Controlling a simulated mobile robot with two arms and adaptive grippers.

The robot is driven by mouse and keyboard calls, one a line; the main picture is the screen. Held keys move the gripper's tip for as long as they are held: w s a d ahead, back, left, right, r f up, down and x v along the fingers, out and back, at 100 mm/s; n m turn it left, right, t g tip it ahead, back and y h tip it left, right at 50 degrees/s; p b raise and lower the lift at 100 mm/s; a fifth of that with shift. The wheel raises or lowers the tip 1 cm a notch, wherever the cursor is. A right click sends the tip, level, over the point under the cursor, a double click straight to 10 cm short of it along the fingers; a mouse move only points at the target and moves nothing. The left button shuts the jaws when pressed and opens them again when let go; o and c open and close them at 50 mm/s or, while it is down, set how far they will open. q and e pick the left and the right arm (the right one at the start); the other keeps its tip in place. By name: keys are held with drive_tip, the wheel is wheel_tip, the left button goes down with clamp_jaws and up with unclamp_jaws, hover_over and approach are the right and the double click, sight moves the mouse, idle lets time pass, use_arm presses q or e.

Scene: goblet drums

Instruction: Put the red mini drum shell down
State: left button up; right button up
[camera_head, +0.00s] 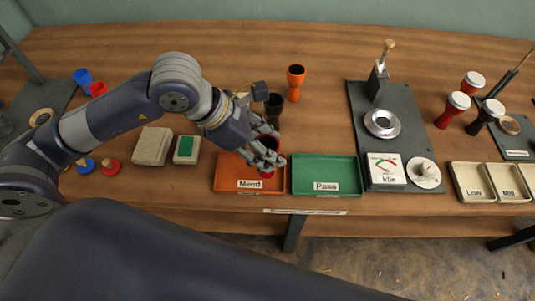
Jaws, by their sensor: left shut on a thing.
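My left gripper (266,150) is over the orange tray labelled "Mend" (226,180). It is shut on the red mini drum shell (267,171), a small dark-red goblet with a dark open mouth. The shell looks upright at the right side of the tray; whether its foot touches the tray floor cannot be told. My fingers hide part of it. The green tray labelled "Pass" (325,174) lies just to the right and is empty. My right gripper is not in view.
A black shell (273,105) and an orange shell (295,80) stand behind the gripper. A dark board with a metal ring (381,122) and "Idle" dial is right of the green tray. White-topped drums (457,103) and cream trays (473,182) are farther right. Beige and green blocks (152,146) lie left.

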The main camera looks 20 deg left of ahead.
use_arm(q)
drive_tip(key=shift+w+a, duration=0.1)
drive_tip(key=shift+w, duration=0.45)
wheel_tip(320, 180, down, 3)
drive_tip(key=shift+r+p, duration=0.1)
drive_tip(key=shift+p, duration=0.35)
drive_tip(key=shift+f, duration=0.35)
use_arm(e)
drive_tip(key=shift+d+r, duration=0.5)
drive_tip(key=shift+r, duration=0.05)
use_arm(q)
drive_tip(key=o, duration=1.1)
drive_tip(key=shift+c, duration=0.2)
drive_tip(key=b+v, duration=0.1)
drive_tip(key=v, duration=1.1)
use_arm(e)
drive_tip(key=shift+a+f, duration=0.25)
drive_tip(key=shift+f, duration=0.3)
